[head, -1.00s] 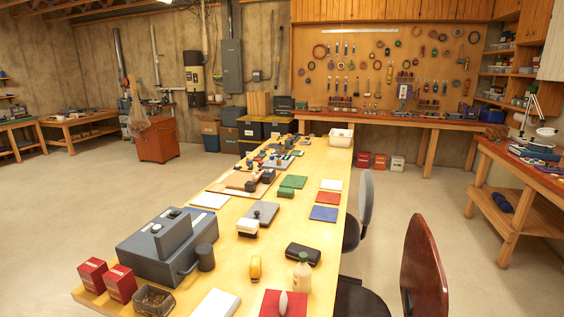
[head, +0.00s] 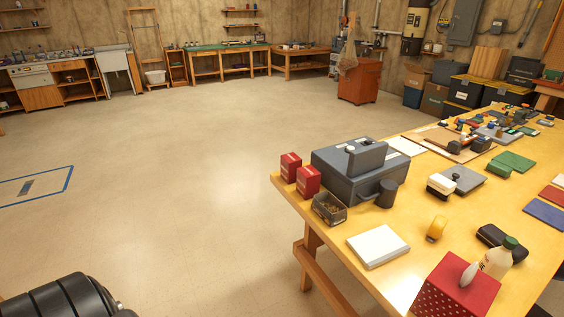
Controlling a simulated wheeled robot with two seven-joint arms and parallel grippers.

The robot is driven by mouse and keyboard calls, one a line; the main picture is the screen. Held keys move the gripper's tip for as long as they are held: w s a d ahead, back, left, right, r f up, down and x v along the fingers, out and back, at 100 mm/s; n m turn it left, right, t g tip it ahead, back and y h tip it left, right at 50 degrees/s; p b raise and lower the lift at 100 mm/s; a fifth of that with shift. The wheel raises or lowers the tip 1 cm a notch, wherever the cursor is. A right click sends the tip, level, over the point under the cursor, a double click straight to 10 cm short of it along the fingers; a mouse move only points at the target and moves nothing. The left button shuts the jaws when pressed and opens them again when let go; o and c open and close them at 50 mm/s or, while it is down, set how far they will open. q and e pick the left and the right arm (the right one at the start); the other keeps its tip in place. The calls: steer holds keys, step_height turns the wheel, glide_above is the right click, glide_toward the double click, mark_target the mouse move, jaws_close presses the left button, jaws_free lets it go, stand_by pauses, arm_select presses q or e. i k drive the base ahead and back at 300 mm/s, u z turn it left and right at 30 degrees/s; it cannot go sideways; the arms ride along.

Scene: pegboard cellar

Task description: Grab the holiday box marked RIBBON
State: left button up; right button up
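No box with a readable RIBBON marking shows. Several storage boxes stand stacked on the floor at the back right: a black bin with a yellow edge (head: 466,91), another black bin (head: 499,95) beside it, and a brown box (head: 434,101) with a grey bin (head: 448,73) on top. Some carry small pale labels, too small to read. Two small red boxes (head: 308,181) stand at the left end of the yellow table; their lettering is also unreadable. Neither of my grippers is in view.
The long yellow table (head: 388,276) fills the right side, holding a grey machine (head: 353,180), a white pad (head: 378,246) and a red dotted box (head: 455,290). Open floor (head: 190,170) lies left. A blue outlined rectangle (head: 68,180) marks the floor at far left.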

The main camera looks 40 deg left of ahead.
mark_target(290, 162)
steer(key=u, duration=2.6)
steer(key=i, duration=1.25)
steer(key=z, duration=2.65)
